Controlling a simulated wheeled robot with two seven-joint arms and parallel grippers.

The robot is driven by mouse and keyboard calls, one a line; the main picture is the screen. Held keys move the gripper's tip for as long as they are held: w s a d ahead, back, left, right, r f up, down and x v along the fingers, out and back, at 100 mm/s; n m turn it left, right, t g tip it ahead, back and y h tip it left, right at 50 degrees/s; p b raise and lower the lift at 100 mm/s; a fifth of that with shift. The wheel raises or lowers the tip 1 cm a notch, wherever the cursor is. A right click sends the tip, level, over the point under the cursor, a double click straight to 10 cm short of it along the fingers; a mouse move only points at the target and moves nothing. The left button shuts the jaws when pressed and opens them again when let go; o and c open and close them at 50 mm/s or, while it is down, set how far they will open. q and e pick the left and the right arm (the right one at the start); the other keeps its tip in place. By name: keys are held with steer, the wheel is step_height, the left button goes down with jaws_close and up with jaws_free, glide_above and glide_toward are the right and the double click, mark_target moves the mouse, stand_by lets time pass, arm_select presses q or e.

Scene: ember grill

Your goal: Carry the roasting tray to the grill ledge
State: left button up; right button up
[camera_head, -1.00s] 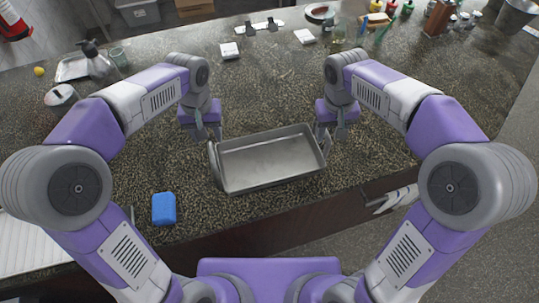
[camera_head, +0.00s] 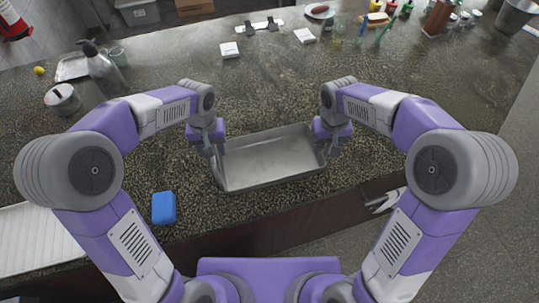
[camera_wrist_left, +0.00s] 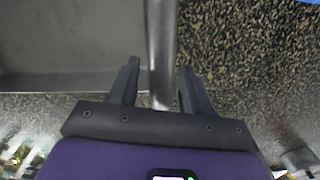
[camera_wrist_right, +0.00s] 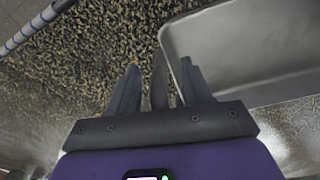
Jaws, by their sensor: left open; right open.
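The roasting tray (camera_head: 268,163) is a grey metal rectangular pan, empty, on the dark speckled counter near its front edge. My left gripper (camera_head: 216,150) is at the tray's left end. In the left wrist view the tray's rim or handle (camera_wrist_left: 161,50) runs between the open fingers (camera_wrist_left: 157,85). My right gripper (camera_head: 329,148) is at the tray's right end. In the right wrist view its open fingers (camera_wrist_right: 160,85) stand either side of the tray's end handle (camera_wrist_right: 160,78). Whether the fingers touch the metal is unclear. The grill ledge cannot be made out.
A blue block (camera_head: 164,208) lies front left of the tray. Small white boxes (camera_head: 229,50) lie further back. The counter behind the tray is largely clear.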

arm_select(q)
steer(key=shift+f, duration=0.15)
arm_select(e)
steer(key=shift+f, duration=0.2)
arm_select(q)
steer(key=shift+c, duration=0.2)
arm_select(e)
steer(key=shift+c, duration=0.2)
arm_select(q)
jaws_close()
arm_select(e)
jaws_close()
